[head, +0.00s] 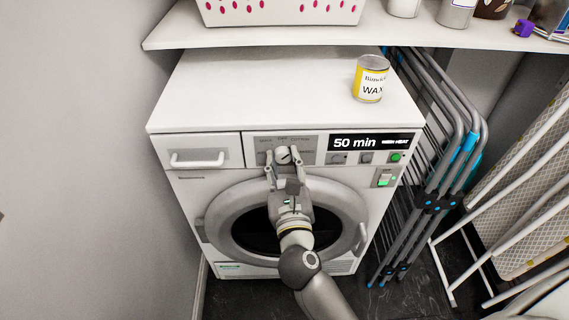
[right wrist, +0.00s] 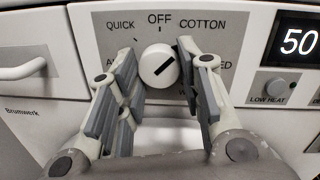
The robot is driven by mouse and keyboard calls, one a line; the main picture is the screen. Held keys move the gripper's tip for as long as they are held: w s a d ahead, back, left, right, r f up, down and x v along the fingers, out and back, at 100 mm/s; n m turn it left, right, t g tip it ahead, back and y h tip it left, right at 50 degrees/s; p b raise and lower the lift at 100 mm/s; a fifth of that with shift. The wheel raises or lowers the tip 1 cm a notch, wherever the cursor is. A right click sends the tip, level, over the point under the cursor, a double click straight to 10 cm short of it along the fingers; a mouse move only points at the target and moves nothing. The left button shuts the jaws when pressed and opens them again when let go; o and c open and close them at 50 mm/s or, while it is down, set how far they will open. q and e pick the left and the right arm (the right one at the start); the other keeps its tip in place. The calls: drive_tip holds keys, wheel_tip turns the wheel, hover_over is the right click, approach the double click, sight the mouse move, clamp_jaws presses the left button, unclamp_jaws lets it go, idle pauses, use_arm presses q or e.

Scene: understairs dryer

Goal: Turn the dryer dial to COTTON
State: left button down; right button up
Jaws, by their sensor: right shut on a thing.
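The white dryer (head: 185,215) stands against the wall, with a round white dial (head: 283,157) on its grey label panel. In the right wrist view the dial (right wrist: 158,66) has a dark slot slanting from lower left to upper right; which end is the pointer I cannot tell. OFF is printed above it, QUICK upper left and COTTON (right wrist: 202,25) upper right; lower labels are partly hidden by the fingers. My right gripper (head: 282,153) is shut on the dial, one finger on each side. My left gripper is not in view.
A display (head: 370,142) reads "50 min", with buttons below it. A wax tin (head: 370,80) stands on the dryer top. A shelf (head: 300,37) with a basket overhangs the back. Folded racks (head: 440,180) lean close on the right; a drawer handle (head: 197,160) sits left.

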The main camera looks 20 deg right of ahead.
drive_tip(key=shift+f, duration=0.1)
drive_tip(key=o, duration=1)
drive_tip(key=shift+o, duration=0.2)
drive_tip(key=shift+s, duration=0.2)
drive_tip(key=r+v, duration=0.1)
drive_tip(key=v, duration=1)
drive_tip(key=shift+s+a+f, duration=0.15)
drive_tip(key=shift+s+f, duration=0.15)
drive_tip(key=shift+f, duration=0.2)
